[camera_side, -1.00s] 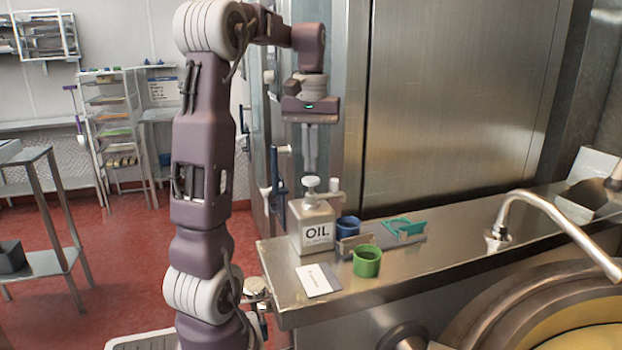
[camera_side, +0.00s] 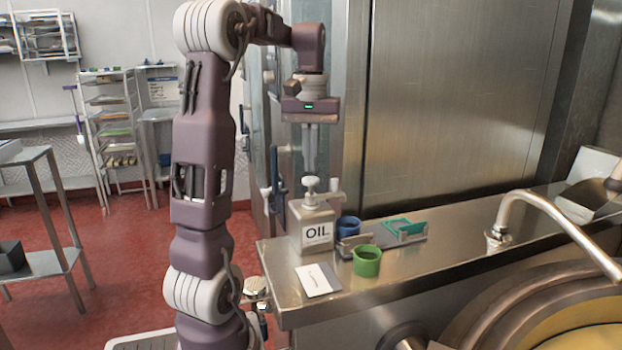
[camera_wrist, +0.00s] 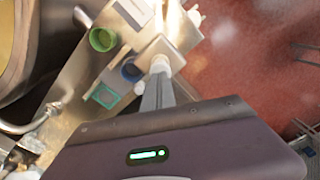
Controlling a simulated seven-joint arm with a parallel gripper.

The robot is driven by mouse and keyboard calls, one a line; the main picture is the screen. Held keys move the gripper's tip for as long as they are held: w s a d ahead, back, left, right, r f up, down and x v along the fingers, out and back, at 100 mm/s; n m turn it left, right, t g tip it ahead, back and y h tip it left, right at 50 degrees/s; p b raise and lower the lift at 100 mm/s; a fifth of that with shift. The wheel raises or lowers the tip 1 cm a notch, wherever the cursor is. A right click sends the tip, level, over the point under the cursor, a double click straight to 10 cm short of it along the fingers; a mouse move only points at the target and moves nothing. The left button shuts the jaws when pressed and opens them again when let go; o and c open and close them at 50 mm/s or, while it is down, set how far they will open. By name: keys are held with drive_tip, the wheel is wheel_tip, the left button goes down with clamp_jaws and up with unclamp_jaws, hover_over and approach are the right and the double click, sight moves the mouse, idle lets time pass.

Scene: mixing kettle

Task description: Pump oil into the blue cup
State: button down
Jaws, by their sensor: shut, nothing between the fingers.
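The oil bottle (camera_side: 312,229) is pale grey, labelled OIL, with a white pump head (camera_side: 310,184) on top. It stands upright on the steel counter, and its top also shows in the wrist view (camera_wrist: 162,46). My gripper (camera_side: 310,172) points straight down with its fingers shut and empty, just above the pump head. I cannot tell whether the fingertips touch it. In the wrist view my fingertips (camera_wrist: 159,70) overlap the pump head. The blue cup (camera_side: 348,228) stands right of the bottle, partly hidden in the side view, and also shows in the wrist view (camera_wrist: 131,70).
A green cup (camera_side: 367,262) stands in front of the blue cup. A grey holder (camera_side: 380,240) carries a teal piece (camera_side: 405,229). A white card (camera_side: 318,280) lies at the counter's front. A curved faucet (camera_side: 545,208) stands at right by the large kettle (camera_side: 560,300).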

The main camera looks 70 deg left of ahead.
sight(311, 178)
drive_tip(key=shift+f, duration=0.15)
drive_tip(key=shift+f, duration=1.65)
drive_tip(key=shift+r, duration=1.85)
drive_tip(key=shift+f, duration=1.8)
drive_tip(key=shift+r, duration=1.8)
drive_tip(key=shift+f, duration=0.1)
